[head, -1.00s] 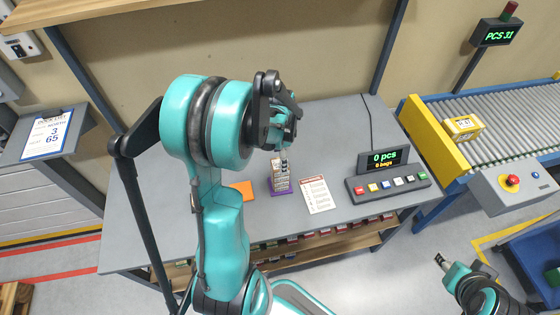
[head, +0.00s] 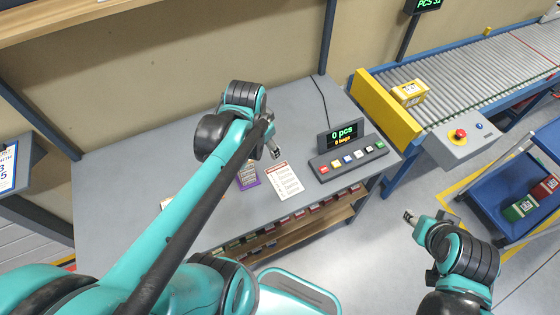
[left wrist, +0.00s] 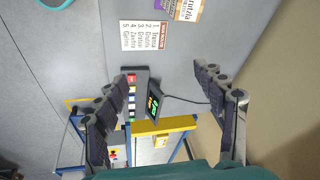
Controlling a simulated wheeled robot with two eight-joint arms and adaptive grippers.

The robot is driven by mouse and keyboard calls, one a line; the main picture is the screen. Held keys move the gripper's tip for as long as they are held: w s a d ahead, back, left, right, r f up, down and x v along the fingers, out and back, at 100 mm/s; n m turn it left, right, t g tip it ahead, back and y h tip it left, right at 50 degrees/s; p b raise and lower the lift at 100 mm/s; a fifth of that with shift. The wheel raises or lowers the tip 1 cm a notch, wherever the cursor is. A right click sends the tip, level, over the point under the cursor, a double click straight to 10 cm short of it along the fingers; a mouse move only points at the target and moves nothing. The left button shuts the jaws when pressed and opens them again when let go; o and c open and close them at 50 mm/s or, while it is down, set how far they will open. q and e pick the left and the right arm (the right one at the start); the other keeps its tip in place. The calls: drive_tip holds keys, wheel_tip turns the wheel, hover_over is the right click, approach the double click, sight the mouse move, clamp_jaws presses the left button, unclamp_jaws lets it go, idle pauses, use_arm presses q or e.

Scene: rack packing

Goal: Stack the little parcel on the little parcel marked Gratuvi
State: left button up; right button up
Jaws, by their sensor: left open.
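A small beige-brown printed parcel (head: 248,170) stands at a purple piece (head: 251,184) on the grey table in the head view. Whether it is one parcel or two stacked is too small to tell. In the left wrist view a beige printed face (left wrist: 187,9) is cut by the top edge, beside a bit of purple (left wrist: 160,4); its lettering is not fully readable. My left gripper (head: 275,153) is open and empty, apart from the parcel, to its right; its spread fingers show in the left wrist view (left wrist: 166,100). My right gripper (head: 409,216) hangs clear of the table; its jaw state is unclear.
A printed list (head: 284,180) lies right of the parcel. A button panel with a display (head: 347,160) stands farther right. A conveyor (head: 455,75) carries a yellow parcel (head: 409,93). A blue cart (head: 505,190) holds red and green boxes. My left arm covers the table's left part.

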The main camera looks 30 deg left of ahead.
use_arm(q)
drive_tip(key=s+d+r+n+t, duration=0.1)
drive_tip(key=s+d+n+t, duration=0.2)
drive_tip(key=d, duration=0.5)
drive_tip(key=shift+s+r+n+t+h, duration=0.15)
drive_tip(key=shift+s+n+t+h, duration=0.2)
drive_tip(key=shift+s, duration=0.5)
